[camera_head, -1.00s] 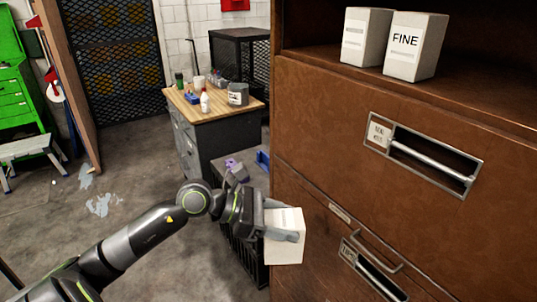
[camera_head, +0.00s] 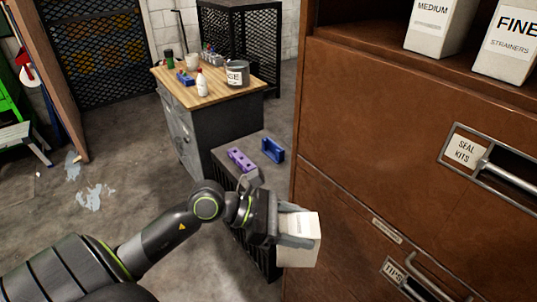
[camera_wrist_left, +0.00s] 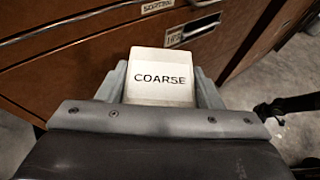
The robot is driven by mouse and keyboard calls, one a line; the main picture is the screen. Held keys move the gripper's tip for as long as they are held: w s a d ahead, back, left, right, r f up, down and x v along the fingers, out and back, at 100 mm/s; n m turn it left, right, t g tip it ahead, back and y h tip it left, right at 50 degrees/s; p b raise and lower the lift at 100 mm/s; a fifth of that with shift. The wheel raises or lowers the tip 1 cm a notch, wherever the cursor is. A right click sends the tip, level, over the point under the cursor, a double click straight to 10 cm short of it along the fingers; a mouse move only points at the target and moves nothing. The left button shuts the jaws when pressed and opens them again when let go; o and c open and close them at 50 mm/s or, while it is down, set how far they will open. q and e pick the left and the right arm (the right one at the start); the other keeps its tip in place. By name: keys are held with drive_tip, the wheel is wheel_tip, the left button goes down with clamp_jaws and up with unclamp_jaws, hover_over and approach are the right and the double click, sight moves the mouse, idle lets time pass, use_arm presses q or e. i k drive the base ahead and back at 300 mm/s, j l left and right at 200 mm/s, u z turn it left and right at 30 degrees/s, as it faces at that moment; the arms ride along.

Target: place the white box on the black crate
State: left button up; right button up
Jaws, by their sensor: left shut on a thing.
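My left gripper (camera_head: 290,230) is shut on a white box (camera_head: 302,239) and holds it in the air, close to the brown cabinet front. In the left wrist view the box (camera_wrist_left: 161,75) sits between the two fingers and its face reads COARSE. The black crate (camera_head: 262,256) stands low, behind my left gripper and forearm, which hide part of it. Its grey top carries a purple block (camera_head: 241,159) and a blue block (camera_head: 272,150). The right gripper is not in view.
The brown cabinet (camera_head: 370,110) fills the right side, with protruding drawer handles. Two white boxes, MEDIUM (camera_head: 437,25) and FINE (camera_head: 508,45), stand on its shelf. A wood-topped bench (camera_head: 215,95) with bottles and cans stands behind the crate. Open floor (camera_head: 125,195) lies to the left.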

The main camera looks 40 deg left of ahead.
sight(279, 188)
drive_tip(key=i+j+z, duration=0.1)
drive_tip(key=j, duration=0.4)
drive_tip(key=i+j+z, duration=0.15)
drive_tip(key=j, duration=0.4)
drive_tip(key=i+j+z, duration=0.1)
drive_tip(key=j, duration=0.4)
drive_tip(key=i+j+z, duration=0.1)
drive_tip(key=i+j, duration=0.1)
drive_tip(key=i, duration=0.05)
